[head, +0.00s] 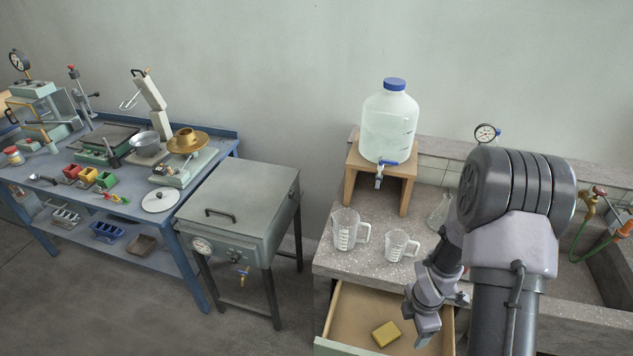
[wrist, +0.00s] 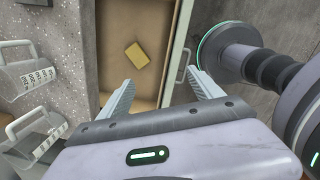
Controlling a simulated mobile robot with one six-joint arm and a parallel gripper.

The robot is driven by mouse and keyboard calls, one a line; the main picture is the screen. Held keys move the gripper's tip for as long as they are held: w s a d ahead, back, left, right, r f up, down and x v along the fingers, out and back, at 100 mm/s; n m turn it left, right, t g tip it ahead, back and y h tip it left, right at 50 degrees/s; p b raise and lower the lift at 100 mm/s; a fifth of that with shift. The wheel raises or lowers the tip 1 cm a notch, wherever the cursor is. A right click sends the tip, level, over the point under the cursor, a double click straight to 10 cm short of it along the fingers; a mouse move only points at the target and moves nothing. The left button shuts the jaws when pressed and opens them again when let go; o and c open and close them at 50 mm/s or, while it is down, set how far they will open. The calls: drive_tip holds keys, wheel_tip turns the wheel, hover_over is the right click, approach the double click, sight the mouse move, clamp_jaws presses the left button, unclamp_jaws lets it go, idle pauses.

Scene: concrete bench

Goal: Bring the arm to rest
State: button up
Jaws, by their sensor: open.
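My gripper (head: 425,338) hangs at the front of the concrete bench, over the right part of the open drawer, in the head view. In the wrist view my gripper (wrist: 160,95) has its two fingers wide apart with nothing between them. My arm rises at the right of the head view and hides part of the bench and the sink behind it.
An open drawer (head: 352,305) holds a yellow sponge (head: 386,334); the sponge also shows in the wrist view (wrist: 137,55). Two clear measuring jugs (head: 346,229) (head: 398,245) stand on the bench (head: 375,272). A water carboy (head: 389,125) sits on a wooden stand (head: 380,172) behind them.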

drive_tip(key=s+a+r+m+t+b, duration=0.1)
drive_tip(key=a+r+m+b, duration=0.25)
drive_tip(key=r+m, duration=0.35)
drive_tip(key=a+r+m+t+b, duration=0.15)
drive_tip(key=r+m+b, duration=0.3)
drive_tip(key=r, duration=0.45)
drive_tip(key=s+a+r+m+t+y+b, duration=0.1)
drive_tip(key=s+a+r+m+b, duration=0.1)
drive_tip(key=s+a+m, duration=0.3)
drive_tip(key=s+a+r+m+t+y+b, duration=0.1)
drive_tip(key=s+a+r+m+b, duration=0.2)
drive_tip(key=s+m, duration=0.4)
wheel_tip(320, 180, up, 2)
drive_tip(key=s+a, duration=0.1)
drive_tip(key=s, duration=0.1)
drive_tip(key=shift+s+a+y, duration=0.3)
drive_tip(key=shift+a, duration=0.1)
drive_tip(key=shift+t, duration=0.25)
drive_tip(key=shift+c, duration=0.4)
